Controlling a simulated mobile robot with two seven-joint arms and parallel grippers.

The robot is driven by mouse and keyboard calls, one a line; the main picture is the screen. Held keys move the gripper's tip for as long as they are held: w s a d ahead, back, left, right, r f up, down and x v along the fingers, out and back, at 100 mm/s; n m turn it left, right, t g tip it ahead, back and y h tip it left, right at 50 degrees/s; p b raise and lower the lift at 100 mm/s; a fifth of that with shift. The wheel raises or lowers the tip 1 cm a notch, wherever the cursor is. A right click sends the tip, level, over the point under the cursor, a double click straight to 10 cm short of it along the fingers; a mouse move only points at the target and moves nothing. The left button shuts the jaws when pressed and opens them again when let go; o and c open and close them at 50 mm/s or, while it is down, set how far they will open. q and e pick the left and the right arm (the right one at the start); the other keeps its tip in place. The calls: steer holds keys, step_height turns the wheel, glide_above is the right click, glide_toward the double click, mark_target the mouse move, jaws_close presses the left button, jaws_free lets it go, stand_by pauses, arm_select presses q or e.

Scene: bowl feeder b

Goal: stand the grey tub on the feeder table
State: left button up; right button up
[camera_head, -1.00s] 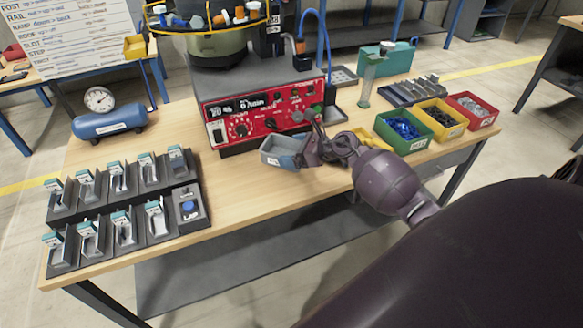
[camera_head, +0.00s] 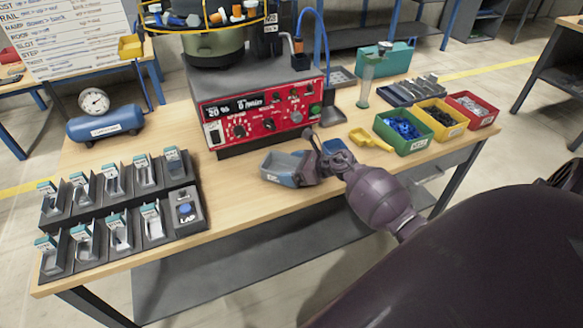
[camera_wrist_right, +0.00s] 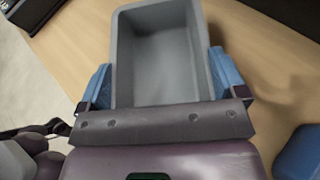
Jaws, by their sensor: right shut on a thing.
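The grey tub (camera_head: 287,163) is near the front edge of the wooden feeder table (camera_head: 240,190), in front of the red control panel. It looks upright and empty. My right gripper (camera_head: 301,169) is shut on it. In the right wrist view the blue fingers of my right gripper (camera_wrist_right: 163,82) press on the two sides of the grey tub (camera_wrist_right: 160,55), with the wood below. I cannot tell whether its base touches the table. My left gripper is not in view.
A blue container (camera_head: 338,152) stands just behind my right wrist. A yellow scoop (camera_head: 370,140) and green (camera_head: 420,147), yellow and red bins are to the right. The red control box (camera_head: 262,117) is behind. Black racks (camera_head: 186,232) fill the left; bare wood lies between.

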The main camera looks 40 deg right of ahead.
steer(key=o, duration=0.6)
steer(key=shift+f, duration=0.15)
steer(key=shift+o, duration=0.5)
steer(key=v, duration=1.2)
steer(key=shift+w+p, duration=0.1)
steer(key=shift+p, duration=0.3)
steer(key=s+a+f+n+h, duration=0.3)
steer(key=s+a+n, duration=0.6)
steer(key=n, duration=0.6)
steer(key=s+a+f+n+h, duration=0.4)
steer(key=s+a+f+n, duration=0.3)
steer(key=n, duration=0.8)
steer(key=s+a, duration=0.2)
steer(key=s, duration=0.1)
steer(key=shift+s+n+g, duration=0.3)
steer(key=shift+f, duration=0.1)
